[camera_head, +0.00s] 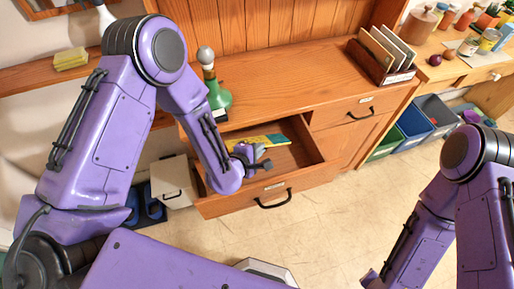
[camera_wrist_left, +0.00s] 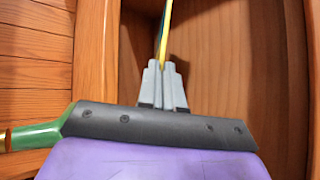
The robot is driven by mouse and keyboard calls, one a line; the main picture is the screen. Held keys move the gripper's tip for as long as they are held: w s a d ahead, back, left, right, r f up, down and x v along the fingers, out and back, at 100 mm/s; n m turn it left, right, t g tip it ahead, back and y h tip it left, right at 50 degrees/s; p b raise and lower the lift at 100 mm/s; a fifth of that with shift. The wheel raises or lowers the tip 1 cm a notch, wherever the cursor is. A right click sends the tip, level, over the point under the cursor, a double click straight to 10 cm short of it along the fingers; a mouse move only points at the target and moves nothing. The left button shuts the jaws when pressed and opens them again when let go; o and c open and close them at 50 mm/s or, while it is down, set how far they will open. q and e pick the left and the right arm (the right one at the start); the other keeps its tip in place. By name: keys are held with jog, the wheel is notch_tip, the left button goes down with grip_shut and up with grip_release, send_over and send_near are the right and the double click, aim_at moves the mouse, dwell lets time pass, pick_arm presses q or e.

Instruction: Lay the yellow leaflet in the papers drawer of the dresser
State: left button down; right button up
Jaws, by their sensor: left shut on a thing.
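The yellow leaflet (camera_head: 272,140), with some blue on it, is in my left gripper (camera_head: 258,157). In the left wrist view the leaflet (camera_wrist_left: 165,32) shows edge-on, pinched between the grey fingertips (camera_wrist_left: 163,68). The drawer has a black handle and a small label too small to read. The bare wooden drawer inside (camera_wrist_left: 225,60) shows behind the fingers. My left forearm hides part of its left side. My right arm shows at the lower right; its gripper is out of view.
A green bottle-like object (camera_head: 214,92) stands on the dresser near my left forearm. A letter rack (camera_head: 383,58) holds cards at the right end of the top. A closed drawer (camera_head: 360,112) sits right of the open one. Coloured bins (camera_head: 413,125) stand farther right.

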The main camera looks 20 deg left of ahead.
pick_arm(q)
jog(key=shift+f, duration=0.1)
jog(key=shift+f+b, duration=0.55)
jog(key=c, duration=1.2)
grip_release()
jog(key=shift+r, duration=0.1)
jog(key=shift+r, duration=0.1)
jog(key=p+v, duration=0.2)
jog(key=v, duration=0.4)
jog(key=p+v, duration=0.2)
jog(key=v, duration=0.4)
jog(key=shift+s+r+p, duration=0.1)
jog(key=shift+r+p, duration=0.2)
jog(key=shift+r, duration=0.25)
